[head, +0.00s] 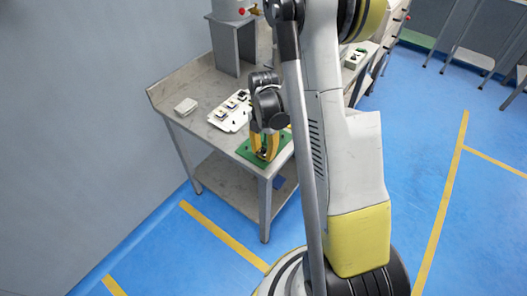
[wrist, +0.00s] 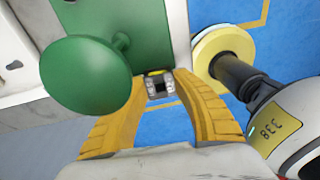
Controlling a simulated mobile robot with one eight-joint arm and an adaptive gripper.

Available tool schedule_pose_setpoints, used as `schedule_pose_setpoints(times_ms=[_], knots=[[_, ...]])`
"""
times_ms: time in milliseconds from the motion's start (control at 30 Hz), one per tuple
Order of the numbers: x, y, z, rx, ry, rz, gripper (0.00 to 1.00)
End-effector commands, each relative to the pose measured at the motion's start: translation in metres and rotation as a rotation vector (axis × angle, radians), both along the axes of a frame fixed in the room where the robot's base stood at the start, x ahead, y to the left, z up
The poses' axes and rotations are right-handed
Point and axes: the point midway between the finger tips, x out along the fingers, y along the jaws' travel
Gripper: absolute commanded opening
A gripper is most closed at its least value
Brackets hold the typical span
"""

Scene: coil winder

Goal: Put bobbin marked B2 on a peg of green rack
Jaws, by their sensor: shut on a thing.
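The green rack (head: 246,153) lies at the front corner of the grey table. In the wrist view its green board (wrist: 160,25) shows at the top, with a large green disc (wrist: 85,75) on a short stem at left. My gripper (head: 264,153) points down over the rack. In the wrist view its yellow fingers (wrist: 160,90) are closed on a small dark and silver bobbin (wrist: 159,84) with a yellow edge. No mark is readable on it, so I cannot tell whether it is B2. Whether it touches a peg is hidden.
A white tray (head: 222,121) with several small dark parts lies behind the rack. A grey upright block (head: 232,48) stands at the back. Blue floor with yellow lines is open at right.

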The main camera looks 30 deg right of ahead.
Motion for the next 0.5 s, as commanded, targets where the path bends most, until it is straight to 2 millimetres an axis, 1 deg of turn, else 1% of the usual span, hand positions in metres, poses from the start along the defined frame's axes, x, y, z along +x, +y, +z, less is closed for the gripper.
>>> schedule_pose_setpoints(times_ms=[200, 233, 300, 500], knots=[[0.0000, 0.0001, -0.0074, 0.000, 0.000, 0.000, 0.00], [0.0000, 0.0000, -0.0068, 0.000, 0.000, 0.000, 0.38], [0.0000, 0.0000, -0.0061, 0.000, 0.000, 0.000, 0.55], [0.0000, 0.0000, -0.0059, 0.000, 0.000, 0.000, 0.55]])
